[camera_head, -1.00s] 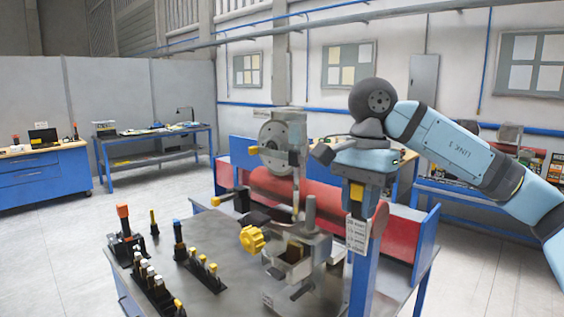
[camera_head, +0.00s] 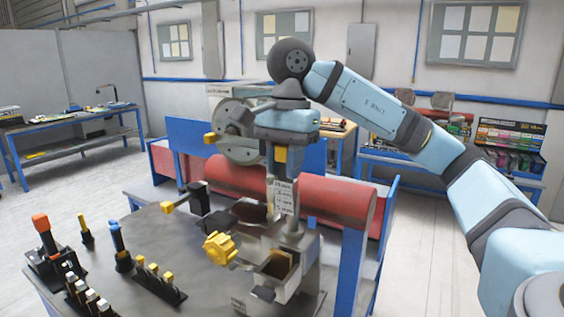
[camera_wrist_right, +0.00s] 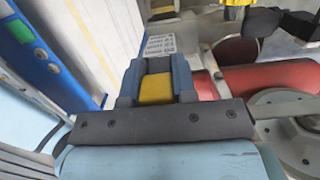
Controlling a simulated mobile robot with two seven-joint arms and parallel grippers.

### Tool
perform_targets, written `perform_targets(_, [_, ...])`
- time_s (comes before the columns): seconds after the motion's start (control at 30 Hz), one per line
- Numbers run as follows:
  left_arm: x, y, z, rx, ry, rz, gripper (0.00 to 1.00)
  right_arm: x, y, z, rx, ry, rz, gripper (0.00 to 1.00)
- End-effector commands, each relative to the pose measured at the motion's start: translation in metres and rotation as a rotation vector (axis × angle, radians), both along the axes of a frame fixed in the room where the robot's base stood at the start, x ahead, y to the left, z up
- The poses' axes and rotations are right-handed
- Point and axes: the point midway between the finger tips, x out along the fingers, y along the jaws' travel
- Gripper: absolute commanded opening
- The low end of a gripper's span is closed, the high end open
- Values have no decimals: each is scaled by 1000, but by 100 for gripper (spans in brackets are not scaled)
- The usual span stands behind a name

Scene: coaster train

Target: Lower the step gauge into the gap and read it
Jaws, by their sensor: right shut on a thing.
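My right gripper (camera_head: 282,165) is above the machine in the head view. It is shut on a yellow block, which I take to be the grip of the step gauge (camera_wrist_right: 155,90). A white label (camera_head: 283,197) with several lines of lettering hangs just below the fingers. It also shows beyond the fingertips in the right wrist view (camera_wrist_right: 160,45). The lettering is too small to read. The machine (camera_head: 285,245) has a yellow knob (camera_head: 220,248) and an open box-like mouth (camera_head: 278,265) at its front. I cannot make out the gap itself. My left gripper is out of view.
A blue post (camera_head: 352,265) stands right of the machine. Racks of yellow-topped and white-topped tools (camera_head: 160,282) stand on the table's left.

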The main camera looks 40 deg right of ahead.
Motion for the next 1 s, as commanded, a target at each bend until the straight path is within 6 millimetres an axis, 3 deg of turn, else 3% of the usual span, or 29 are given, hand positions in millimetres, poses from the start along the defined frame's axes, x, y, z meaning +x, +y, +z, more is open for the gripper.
perform_targets(0.27, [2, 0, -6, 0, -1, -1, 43, 0, 1, -3, 0, 0, 0, 0])
perform_targets(1.0, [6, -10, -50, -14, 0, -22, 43, 0, 1, -59, 0, 0, 0, 0])
